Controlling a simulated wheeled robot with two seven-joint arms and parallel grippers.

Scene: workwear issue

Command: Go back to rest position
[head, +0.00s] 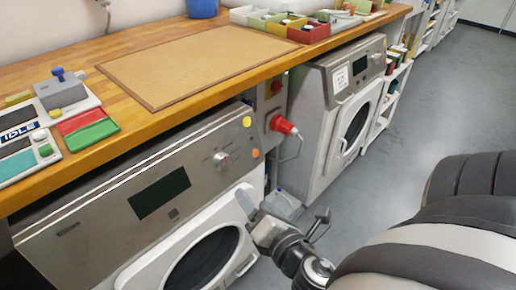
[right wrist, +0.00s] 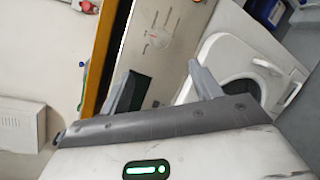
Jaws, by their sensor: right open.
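My right gripper (head: 283,210) is open, with its two fingers apart, in front of the right side of the near washing machine (head: 95,215). Nothing shows between its fingers in the right wrist view (right wrist: 161,80). That view shows the machine's panel and dial (right wrist: 155,40) and its round door (right wrist: 232,62) beyond the fingers; I cannot tell the exact gap. My right arm comes in from the lower right of the head view. My left gripper is not in view.
A wooden counter (head: 80,85) runs above the machines, with a tan mat (head: 195,62), small bins (head: 268,20) and a device marked IDLE (head: 20,150). Grey floor (head: 430,90) is open at right.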

